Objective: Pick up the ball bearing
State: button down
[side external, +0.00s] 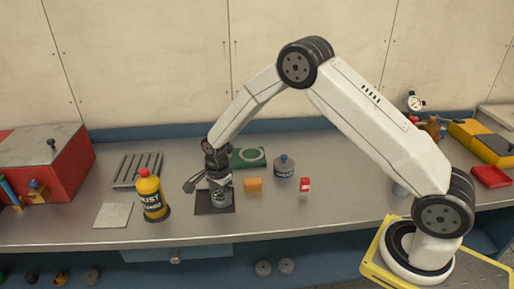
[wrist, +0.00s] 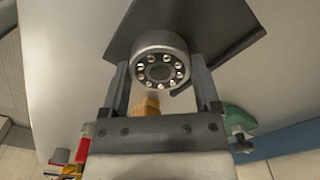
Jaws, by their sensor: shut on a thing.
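The ball bearing (wrist: 160,60) is a grey metal ring with several shiny balls around its face. In the wrist view it sits between the two fingers of my gripper (wrist: 161,80), which is shut on it. In the side external view my gripper (side external: 219,192) points down over a dark square plate (side external: 213,209). The bearing is small there and mostly merged with the fingers. The dark plate also shows behind the bearing in the wrist view (wrist: 205,25). I cannot tell whether the bearing touches the plate.
An orange block (side external: 253,185), a red-and-white box (side external: 304,187) and a grey bottle (side external: 284,166) stand right of my gripper. A yellow bottle (side external: 152,197) stands to its left. A green item (side external: 247,157) lies behind. The bench's front strip (side external: 290,218) is clear.

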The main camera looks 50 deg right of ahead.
aim_at(220, 195)
jog(key=shift+r, duration=0.2)
jog(key=shift+w+r, duration=0.1)
jog(key=shift+r, duration=1.35)
jog(key=s+r, duration=0.9)
jog(key=s, duration=0.5)
jog(key=shift+d+r, duration=0.25)
jog(key=shift+r, duration=0.1)
jog(key=shift+s, duration=0.1)
jog(key=shift+d, duration=0.1)
